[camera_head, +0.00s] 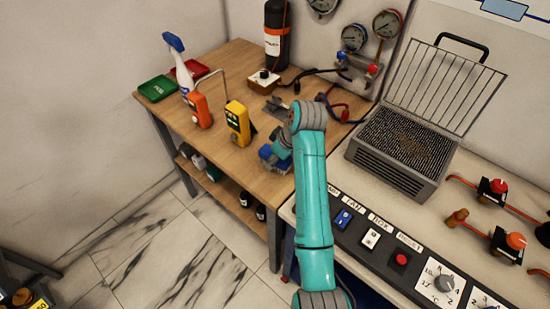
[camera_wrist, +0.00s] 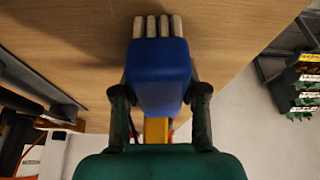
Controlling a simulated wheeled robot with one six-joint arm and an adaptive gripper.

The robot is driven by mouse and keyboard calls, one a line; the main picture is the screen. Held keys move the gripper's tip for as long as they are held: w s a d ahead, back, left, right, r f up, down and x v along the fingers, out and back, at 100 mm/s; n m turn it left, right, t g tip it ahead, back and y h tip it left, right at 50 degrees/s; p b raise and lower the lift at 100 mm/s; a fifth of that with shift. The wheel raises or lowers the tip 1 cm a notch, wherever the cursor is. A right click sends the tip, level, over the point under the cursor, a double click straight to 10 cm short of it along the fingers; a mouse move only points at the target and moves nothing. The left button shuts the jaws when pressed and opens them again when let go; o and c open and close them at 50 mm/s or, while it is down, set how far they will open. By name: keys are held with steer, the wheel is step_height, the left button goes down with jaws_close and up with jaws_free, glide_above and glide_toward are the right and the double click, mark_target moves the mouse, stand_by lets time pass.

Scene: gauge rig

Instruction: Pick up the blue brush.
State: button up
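The blue brush (camera_wrist: 160,75) fills the middle of the wrist view, with several pale bristle tufts at its far end. My gripper (camera_wrist: 160,92) has one dark green finger against each side of the blue block, and the fingers look closed on it. A yellow piece shows below the block between the fingers; I cannot tell whether it belongs to the brush. In the head view the blue brush (camera_head: 272,156) is at the front right of the wooden table, partly hidden by my arm. I cannot tell whether it touches the tabletop.
On the wooden table (camera_head: 228,85) stand a yellow meter (camera_head: 237,122), an orange meter (camera_head: 201,110), a spray bottle (camera_head: 181,65) and green and red trays. A black cylinder (camera_head: 277,40) stands behind. A control bench with a grille box (camera_head: 400,150) is at right.

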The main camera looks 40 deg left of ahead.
step_height(320, 180, up, 10)
steer(key=shift+r, duration=0.1)
stand_by(0.6)
